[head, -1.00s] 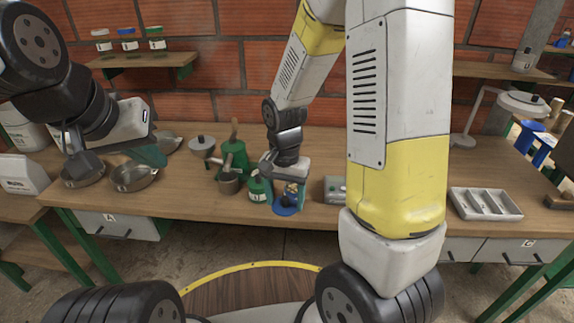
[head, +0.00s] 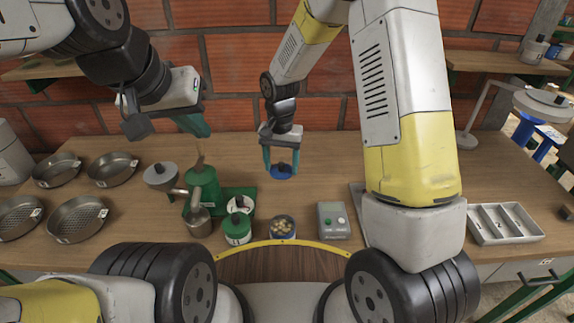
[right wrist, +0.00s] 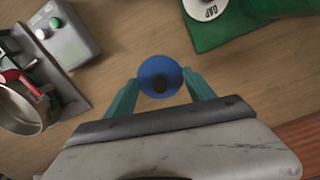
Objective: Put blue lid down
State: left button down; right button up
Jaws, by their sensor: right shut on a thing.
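The blue lid (head: 281,173) with a black knob is between the fingers of my right gripper (head: 281,164). The right wrist view also shows the lid (right wrist: 154,68), with my right gripper (right wrist: 161,84) shut on its knob. The lid is over bare wood at the back of the table (head: 320,153); I cannot tell whether it touches the wood. An open jar (head: 283,228) with small pieces inside stands nearer me, apart from the lid. My left gripper (head: 172,122) hangs above the table at the left, away from the lid; its finger gap is not clear.
A green pulper (head: 203,185) and a green canister (head: 237,229) stand left of the jar. A grey scale (head: 333,220) is to its right. Several metal pans (head: 113,168) lie at the left, a white divided tray (head: 503,223) at the right. Wood around the lid is clear.

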aim_at(282, 193)
notch_tip(282, 193, down, 8)
jog(key=shift+f, duration=0.15)
dwell(0.3)
jog(key=o, duration=1.3)
jog(key=shift+f, duration=0.15)
